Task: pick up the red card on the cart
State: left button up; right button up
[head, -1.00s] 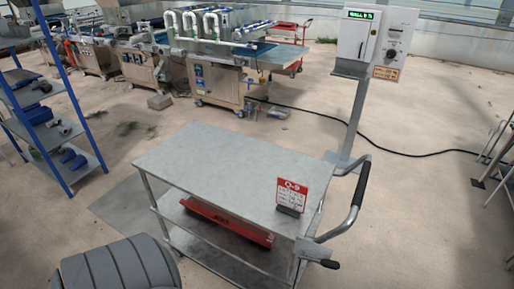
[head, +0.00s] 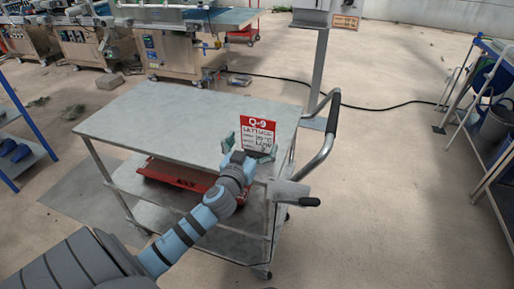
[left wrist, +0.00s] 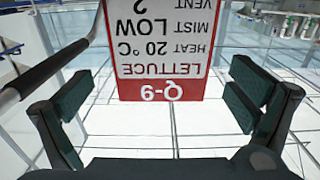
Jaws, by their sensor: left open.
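The red and white card (head: 257,133), marked Q-9 and lettuce, stands upright near the right end of the grey cart's top (head: 160,115). My left gripper (head: 248,149) is open and empty, just in front of the card and low over the cart top. The left wrist view shows the card (left wrist: 160,52) upside down, between the spread fingers (left wrist: 163,100) in the picture. A gap shows on both sides of it. The card's base is hidden behind my gripper in the head view. My right gripper is not in view.
The cart's black-gripped handle (head: 333,115) rises to the right of the card. A red item (head: 175,177) lies on the shelf below. A grey post (head: 317,75) stands behind the cart. The rest of the cart top is clear.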

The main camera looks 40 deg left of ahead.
aim_at(257, 134)
pick_arm(q)
jog(key=x, duration=0.4)
jog(key=shift+w+a, duration=0.15)
jog(key=shift+w+a+f, duration=0.1)
jog(key=shift+w, duration=0.2)
jog(key=shift+s, duration=0.1)
jog(key=c, duration=1.3)
